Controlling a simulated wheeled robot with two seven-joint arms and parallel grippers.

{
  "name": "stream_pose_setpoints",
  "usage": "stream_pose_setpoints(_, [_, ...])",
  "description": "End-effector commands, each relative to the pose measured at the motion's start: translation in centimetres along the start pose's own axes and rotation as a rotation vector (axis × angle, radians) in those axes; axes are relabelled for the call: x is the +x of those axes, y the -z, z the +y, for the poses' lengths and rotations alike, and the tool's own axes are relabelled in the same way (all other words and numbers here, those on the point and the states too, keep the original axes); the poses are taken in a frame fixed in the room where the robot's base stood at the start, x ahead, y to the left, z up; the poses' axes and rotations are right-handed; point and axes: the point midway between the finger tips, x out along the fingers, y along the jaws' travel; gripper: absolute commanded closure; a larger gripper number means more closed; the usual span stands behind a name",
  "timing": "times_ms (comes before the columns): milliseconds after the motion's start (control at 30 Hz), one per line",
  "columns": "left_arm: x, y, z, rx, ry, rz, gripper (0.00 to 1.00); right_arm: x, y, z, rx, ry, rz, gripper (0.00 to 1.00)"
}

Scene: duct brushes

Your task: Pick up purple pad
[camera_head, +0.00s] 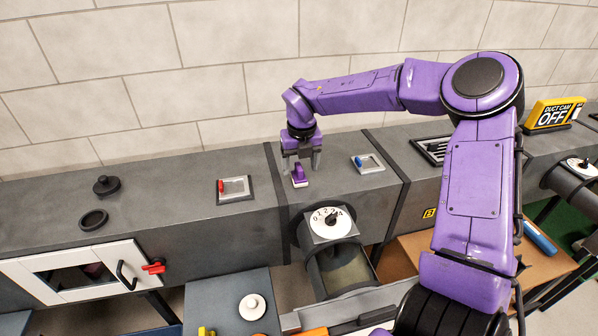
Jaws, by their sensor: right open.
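The purple pad (299,178) is a small purple block with a pale lower edge, on top of the grey duct near the middle of the view. My right gripper (301,168) points down over it from my purple arm. Its two dark fingers are apart, and the pad shows between and just below their tips. I cannot tell whether the fingers touch the pad. My left gripper is not in view.
On the grey duct (180,190) are a red-handled frame (234,189) to the left and a blue-handled frame (367,163) to the right of the pad. A numbered white dial (332,220) is in front.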

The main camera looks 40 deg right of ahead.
Motion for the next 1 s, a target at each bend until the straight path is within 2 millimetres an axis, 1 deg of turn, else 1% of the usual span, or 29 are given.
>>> stream_pose_setpoints(33, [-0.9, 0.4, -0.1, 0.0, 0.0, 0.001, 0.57, 0.6, -0.1, 0.0, -0.002, 0.003, 0.004, 0.28])
stream_pose_setpoints(100, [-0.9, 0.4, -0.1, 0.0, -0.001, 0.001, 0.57, 1.7, 0.0, 0.0, -0.001, 0.002, 0.003, 0.28])
stream_pose_setpoints(167, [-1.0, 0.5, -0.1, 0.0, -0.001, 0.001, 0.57, 2.3, -0.1, 0.0, -0.001, 0.001, 0.0, 0.28])
stream_pose_setpoints(367, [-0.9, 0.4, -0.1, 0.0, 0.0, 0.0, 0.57, 2.6, -0.1, 0.0, 0.0, 0.0, -0.001, 0.28])
stream_pose_setpoints(400, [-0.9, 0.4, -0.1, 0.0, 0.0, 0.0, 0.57, 2.6, 0.0, 0.0, 0.0, 0.0, -0.001, 0.31])
stream_pose_setpoints(467, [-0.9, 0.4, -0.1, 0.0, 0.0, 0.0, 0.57, 2.6, 0.0, 0.0, 0.0, 0.0, -0.001, 0.5])
stream_pose_setpoints(500, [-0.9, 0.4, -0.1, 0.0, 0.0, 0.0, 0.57, 2.6, 0.0, 0.0, 0.0, 0.0, -0.001, 0.63])
stream_pose_setpoints(567, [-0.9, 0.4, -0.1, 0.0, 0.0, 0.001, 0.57, 2.6, 0.0, 0.0, -0.001, 0.0, -0.001, 0.83])
stream_pose_setpoints(600, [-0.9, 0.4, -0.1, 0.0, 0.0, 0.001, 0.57, 2.6, 0.0, 0.0, -0.001, 0.0, -0.001, 0.89])
stream_pose_setpoints(867, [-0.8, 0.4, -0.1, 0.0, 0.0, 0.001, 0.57, 2.5, 0.0, 0.0, 0.0, 0.0, 0.0, 0.89])
stream_pose_setpoints(1000, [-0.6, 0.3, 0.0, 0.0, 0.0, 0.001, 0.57, 1.5, -0.2, 0.0, 0.001, -0.001, -0.004, 0.89])
